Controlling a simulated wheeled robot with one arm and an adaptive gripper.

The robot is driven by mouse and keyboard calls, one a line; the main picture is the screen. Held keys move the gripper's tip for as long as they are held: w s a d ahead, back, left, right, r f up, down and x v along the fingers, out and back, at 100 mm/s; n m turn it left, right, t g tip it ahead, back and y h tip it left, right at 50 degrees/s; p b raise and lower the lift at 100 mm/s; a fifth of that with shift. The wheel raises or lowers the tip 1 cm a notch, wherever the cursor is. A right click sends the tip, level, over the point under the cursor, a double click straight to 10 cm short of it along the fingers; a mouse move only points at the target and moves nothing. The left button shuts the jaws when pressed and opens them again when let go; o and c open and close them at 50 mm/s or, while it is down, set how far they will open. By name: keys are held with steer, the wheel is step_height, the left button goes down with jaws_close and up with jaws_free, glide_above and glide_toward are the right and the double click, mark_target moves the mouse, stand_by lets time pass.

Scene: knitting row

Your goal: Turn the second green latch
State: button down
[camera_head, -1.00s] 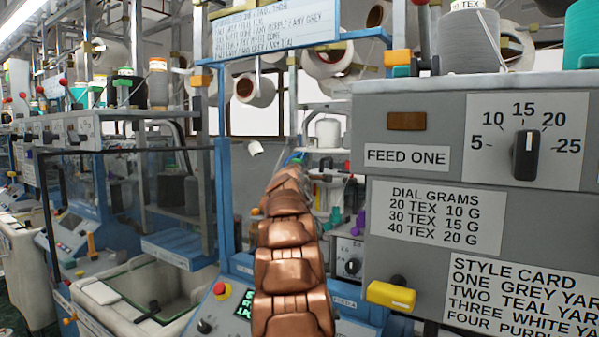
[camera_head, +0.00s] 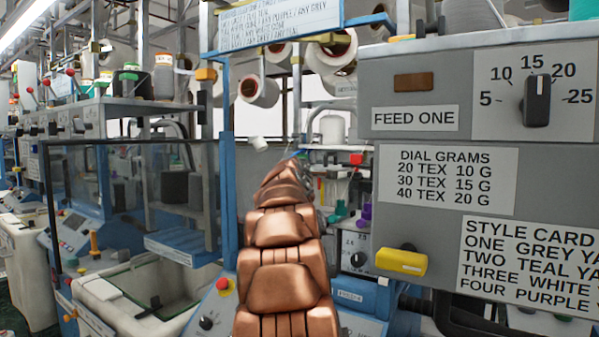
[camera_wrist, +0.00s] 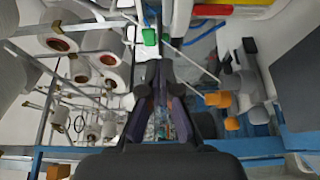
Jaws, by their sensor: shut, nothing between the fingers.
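My gripper (camera_wrist: 161,78) is shut and empty in the wrist view, its dark fingers pointing up the picture. A bright green piece (camera_wrist: 149,37) shows just beyond the fingertips; it may be a green latch. I cannot tell whether the fingers touch it. No green latch can be made out clearly there, so I cannot tell which is the second.
A grey panel (camera_head: 415,150) with a dial (camera_head: 536,101) and a yellow handle (camera_head: 401,262) stands close on the right. A blue upright (camera_head: 228,190) stands left of my arm. White yarn cones (camera_wrist: 60,43) and thin rods crowd the wrist view's left side.

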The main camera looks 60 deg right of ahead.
steer(key=shift+s+a+b, duration=0.5)
steer(key=shift+s+a, duration=1.15)
steer(key=shift+a, duration=0.1)
